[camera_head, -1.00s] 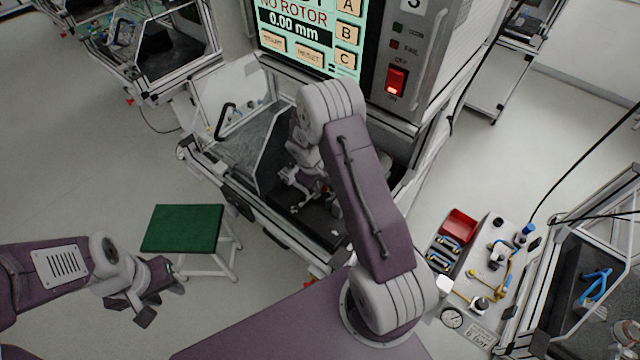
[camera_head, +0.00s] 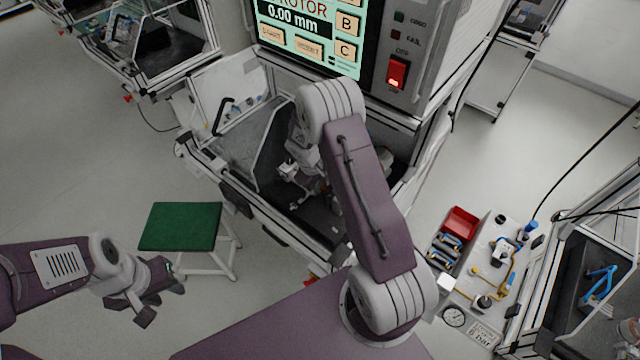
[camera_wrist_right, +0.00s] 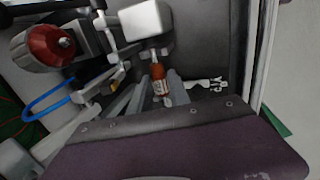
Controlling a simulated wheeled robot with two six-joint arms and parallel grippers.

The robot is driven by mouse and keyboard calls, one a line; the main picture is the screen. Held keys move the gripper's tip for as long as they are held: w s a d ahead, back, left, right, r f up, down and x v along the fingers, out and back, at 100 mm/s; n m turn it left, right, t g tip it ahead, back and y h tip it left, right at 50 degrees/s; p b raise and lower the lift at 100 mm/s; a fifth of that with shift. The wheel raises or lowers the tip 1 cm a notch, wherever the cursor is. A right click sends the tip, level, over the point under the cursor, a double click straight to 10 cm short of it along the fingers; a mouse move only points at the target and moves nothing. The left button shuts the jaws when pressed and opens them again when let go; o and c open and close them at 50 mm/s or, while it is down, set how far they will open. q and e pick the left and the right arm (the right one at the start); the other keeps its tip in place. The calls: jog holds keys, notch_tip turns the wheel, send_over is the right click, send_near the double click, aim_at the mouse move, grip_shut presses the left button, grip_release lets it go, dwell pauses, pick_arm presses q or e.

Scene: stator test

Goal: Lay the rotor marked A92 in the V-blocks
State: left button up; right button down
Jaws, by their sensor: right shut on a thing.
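My right gripper (camera_head: 310,190) is down inside the test bay, partly hidden behind my own forearm. In the right wrist view my grey fingers (camera_wrist_right: 150,95) are close around a small orange-red cylinder (camera_wrist_right: 159,86) with a pale label and a thin shaft. It looks like a rotor; its marking is too small to read. The V-blocks cannot be made out for certain; a pale block (camera_wrist_right: 145,20) stands just beyond the shaft. My left gripper (camera_head: 163,300) hangs open and empty in front of the green-topped stool.
The test machine's screen (camera_head: 308,30) reads 0.00 mm. A red knob-like part (camera_wrist_right: 48,46) and a blue loop (camera_wrist_right: 45,100) lie left in the wrist view. A green stool (camera_head: 180,226) stands at left. A bench with a red tray (camera_head: 460,223) and fittings is at right.

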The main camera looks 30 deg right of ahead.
jog(key=shift+f+b, duration=0.25)
jog(key=shift+b, duration=0.1)
dwell(0.4)
jog(key=c, duration=1.1)
grip_release()
jog(key=shift+c, duration=0.2)
jog(key=b+v, duration=0.1)
jog(key=v, duration=0.8)
